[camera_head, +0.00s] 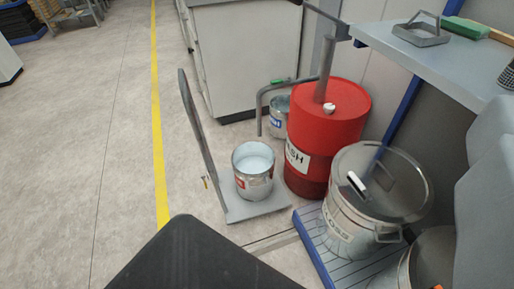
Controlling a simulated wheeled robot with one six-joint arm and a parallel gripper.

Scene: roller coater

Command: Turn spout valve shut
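A grey bent spout pipe (262,104) reaches left from the upright pump column (325,70) on top of a red drum (328,115) and turns down. A small green piece (278,81), which looks like the valve handle, sits on the spout's level stretch. It is too small to tell its setting. An open metal bucket (253,186) with pale liquid stands in front of the drum, near the spout's open end in the picture. No flow is visible from the spout. I cannot make out my gripper in this view.
The bucket stands on a flat grey trolley (238,212) with a tall upright handle. A lidded metal drum (347,226) stands on a blue-edged platform (322,255) at right. A grey shelf (450,72) overhangs the right side. The floor at left is clear, with a yellow line (158,140).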

